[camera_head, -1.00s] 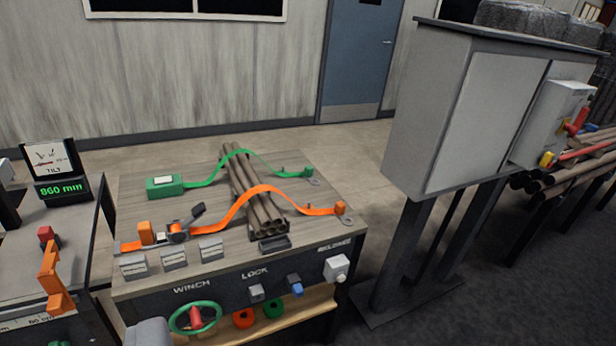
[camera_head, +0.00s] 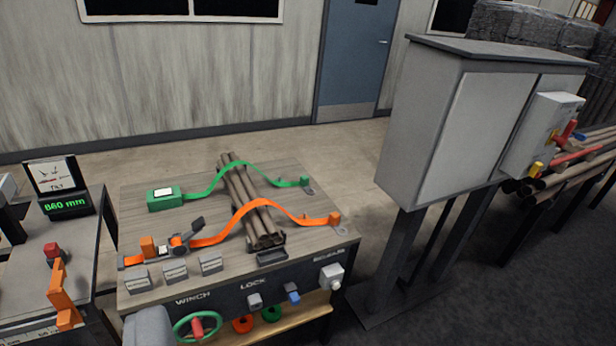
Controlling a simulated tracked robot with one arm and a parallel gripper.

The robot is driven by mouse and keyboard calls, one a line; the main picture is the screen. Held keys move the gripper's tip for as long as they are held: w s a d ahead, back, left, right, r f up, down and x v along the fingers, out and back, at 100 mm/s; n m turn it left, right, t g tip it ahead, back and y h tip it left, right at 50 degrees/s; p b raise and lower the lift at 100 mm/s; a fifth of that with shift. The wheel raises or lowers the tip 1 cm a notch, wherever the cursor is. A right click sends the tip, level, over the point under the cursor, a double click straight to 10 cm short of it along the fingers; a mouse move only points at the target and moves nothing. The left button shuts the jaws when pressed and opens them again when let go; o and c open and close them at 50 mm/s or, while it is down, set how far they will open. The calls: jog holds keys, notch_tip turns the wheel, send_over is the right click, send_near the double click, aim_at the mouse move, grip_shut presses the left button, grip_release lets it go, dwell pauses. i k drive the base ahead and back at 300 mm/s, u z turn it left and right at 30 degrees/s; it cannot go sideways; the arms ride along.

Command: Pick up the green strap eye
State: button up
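The green strap eye (camera_head: 304,181) is a small green end piece at the right end of the green strap (camera_head: 233,167). It lies at the back right of the wooden bench, beside a small grey plate (camera_head: 309,189). The green strap runs from a green box (camera_head: 165,198) at the left and arches over a bundle of brown pipes (camera_head: 250,205). No gripper fingers are in view. A grey rounded shape (camera_head: 148,328) at the bottom edge may be part of my arm; I cannot tell. Nothing touches the eye except its strap and perhaps the plate.
An orange strap (camera_head: 248,208) with a ratchet (camera_head: 180,244) crosses the pipes in front. The bench front carries a green winch wheel (camera_head: 197,327) and several knobs. A grey cabinet (camera_head: 450,130) on legs stands close at the right. A side table (camera_head: 40,270) stands left.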

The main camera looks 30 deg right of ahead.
aim_at(304, 180)
jog(key=z, duration=0.4)
jog(key=i, duration=1.05)
jog(key=z, duration=0.55)
jog(key=i, duration=1.65)
jog(key=u, duration=0.2)
